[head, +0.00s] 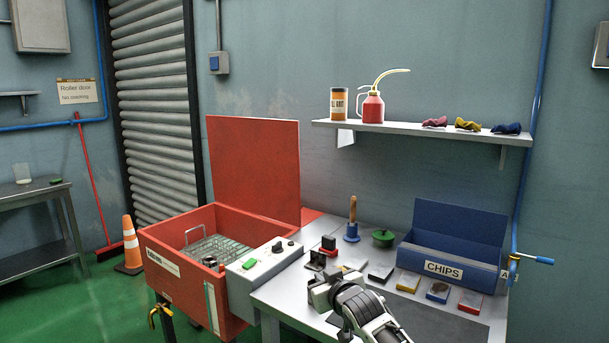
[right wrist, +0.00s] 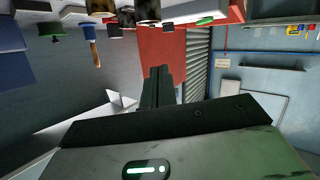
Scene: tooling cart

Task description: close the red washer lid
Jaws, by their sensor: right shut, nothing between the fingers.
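The red washer (head: 180,252) stands at the left of the bench. Its red lid (head: 254,172) is up, standing nearly upright at the back of the open tub. A wire basket (head: 218,250) with a small dark part sits inside. My right gripper (head: 316,264) is shut and empty, above the bench to the right of the washer's control box, apart from the lid. In the right wrist view, its dark fingers (right wrist: 162,76) are together, with the red lid (right wrist: 160,45) beyond them. My left gripper is not in view.
The control box (head: 265,266) juts from the washer's right side. On the bench (head: 285,296) are a blue-based brush (head: 352,222), a green-lidded item (head: 383,238), several small blocks and a blue CHIPS bin (head: 450,250). A wall shelf (head: 400,128) hangs above. Space above the tub is clear.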

